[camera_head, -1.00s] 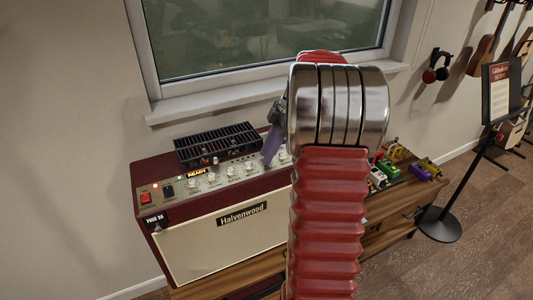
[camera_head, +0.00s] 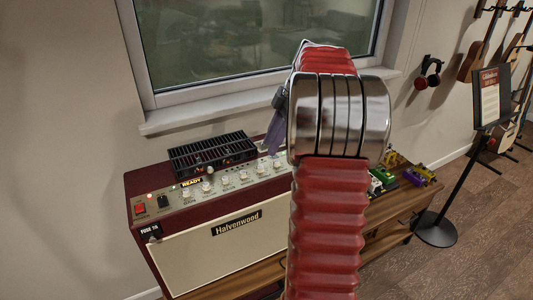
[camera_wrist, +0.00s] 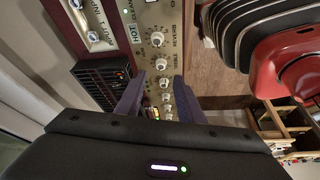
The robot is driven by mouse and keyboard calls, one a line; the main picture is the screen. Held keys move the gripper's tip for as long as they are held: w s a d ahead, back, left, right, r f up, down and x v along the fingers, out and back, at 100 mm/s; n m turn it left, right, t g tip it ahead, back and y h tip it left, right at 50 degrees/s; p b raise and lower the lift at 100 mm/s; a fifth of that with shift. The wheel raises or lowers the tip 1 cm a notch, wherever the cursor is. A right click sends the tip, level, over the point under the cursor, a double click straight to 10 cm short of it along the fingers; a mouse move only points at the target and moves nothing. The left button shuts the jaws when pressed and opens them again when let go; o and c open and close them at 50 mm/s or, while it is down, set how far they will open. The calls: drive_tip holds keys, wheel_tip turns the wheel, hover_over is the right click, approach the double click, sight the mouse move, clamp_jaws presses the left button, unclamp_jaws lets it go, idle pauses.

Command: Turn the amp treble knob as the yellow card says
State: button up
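The maroon and cream amp (camera_head: 205,250) stands below the window with a row of pale knobs on its top panel. In the wrist view, the treble knob (camera_wrist: 161,64) sits by a partly readable "TREBLE" label, beside the reverb knob (camera_wrist: 157,39). More knobs run down between the purple fingers of my gripper (camera_wrist: 158,97). The fingers are apart with no grip on a knob visible; how far they stand above the panel is unclear. In the head view, a purple finger (camera_head: 275,133) shows over the panel's right end; my arm hides the rest. I see no yellow card.
A black slotted unit (camera_head: 212,155) sits on the amp behind the knobs. Colourful pedals (camera_head: 420,176) lie on the wooden bench (camera_head: 405,205) to the right. A music stand (camera_head: 459,190) and hanging guitars are farther right. The window sill (camera_head: 170,122) is behind.

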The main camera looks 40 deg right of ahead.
drive_tip(key=v, duration=0.6)
drive_tip(key=shift+d+r, duration=0.1)
drive_tip(key=shift+r, duration=0.05)
idle(0.4)
wheel_tip(320, 180, down, 5)
drive_tip(key=d+m+h, duration=0.1)
drive_tip(key=m, duration=0.7)
drive_tip(key=s+a+f+m+h, duration=0.2)
drive_tip(key=a+m, duration=0.3)
drive_tip(key=a, duration=0.3)
drive_tip(key=s+a+t, duration=0.1)
drive_tip(key=s+a, duration=0.3)
drive_tip(key=a, duration=0.6)
drive_tip(key=s+a+n+t, duration=0.1)
drive_tip(key=s+a, duration=0.3)
drive_tip(key=a, duration=0.6)
drive_tip(key=s+a+t, duration=0.1)
drive_tip(key=s+a, duration=0.3)
drive_tip(key=a, duration=0.7)
drive_tip(key=shift+h, duration=0.4)
